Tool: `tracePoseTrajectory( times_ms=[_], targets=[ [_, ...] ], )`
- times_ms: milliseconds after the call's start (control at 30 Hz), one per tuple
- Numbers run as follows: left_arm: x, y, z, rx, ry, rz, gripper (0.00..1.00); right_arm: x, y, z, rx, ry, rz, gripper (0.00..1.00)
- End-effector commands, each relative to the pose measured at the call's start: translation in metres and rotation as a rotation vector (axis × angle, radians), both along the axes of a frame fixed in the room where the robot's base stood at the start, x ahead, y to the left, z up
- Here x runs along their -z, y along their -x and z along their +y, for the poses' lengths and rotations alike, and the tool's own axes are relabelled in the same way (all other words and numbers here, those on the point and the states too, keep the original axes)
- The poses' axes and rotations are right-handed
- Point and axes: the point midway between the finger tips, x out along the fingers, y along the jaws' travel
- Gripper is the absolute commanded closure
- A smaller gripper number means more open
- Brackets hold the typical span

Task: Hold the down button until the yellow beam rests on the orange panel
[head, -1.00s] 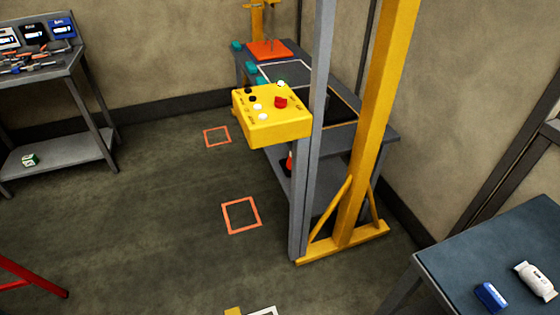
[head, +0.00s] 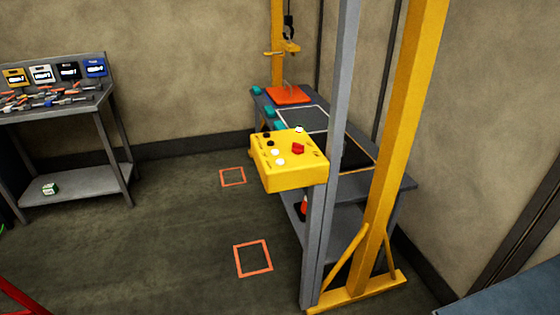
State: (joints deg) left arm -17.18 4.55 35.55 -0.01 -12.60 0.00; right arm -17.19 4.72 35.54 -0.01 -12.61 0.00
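A yellow control box (head: 288,172) is mounted by a grey post in the middle of the head view. Its top carries black and white buttons and a red button (head: 298,148); the labels are too small to read, so I cannot tell which is down. The orange panel (head: 287,95) lies at the far end of the grey bench behind the box. A yellow piece (head: 290,47) below a black hoist part (head: 288,27) is above the panel, clearly apart from it; I cannot tell whether it is the beam. Neither of my grippers is in view.
A yellow gantry post (head: 402,150) with a braced foot stands right of the grey post (head: 333,160). Orange floor squares (head: 253,258) mark the open floor to the left. A tool bench (head: 60,108) stands at the far left. A blue-topped table (head: 510,292) fills the lower right corner.

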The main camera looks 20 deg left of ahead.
Motion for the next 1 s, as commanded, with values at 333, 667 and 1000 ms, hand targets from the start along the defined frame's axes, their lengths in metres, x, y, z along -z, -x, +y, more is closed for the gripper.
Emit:
tracePoseTrajectory(
  times_ms=[333,667,1000],
  targets=[
    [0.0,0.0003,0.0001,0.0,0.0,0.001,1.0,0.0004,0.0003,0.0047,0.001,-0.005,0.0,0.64],
    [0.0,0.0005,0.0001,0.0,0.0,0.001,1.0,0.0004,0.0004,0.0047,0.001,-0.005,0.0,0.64],
    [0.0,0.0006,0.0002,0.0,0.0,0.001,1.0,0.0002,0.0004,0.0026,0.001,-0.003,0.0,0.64]
  ],
)
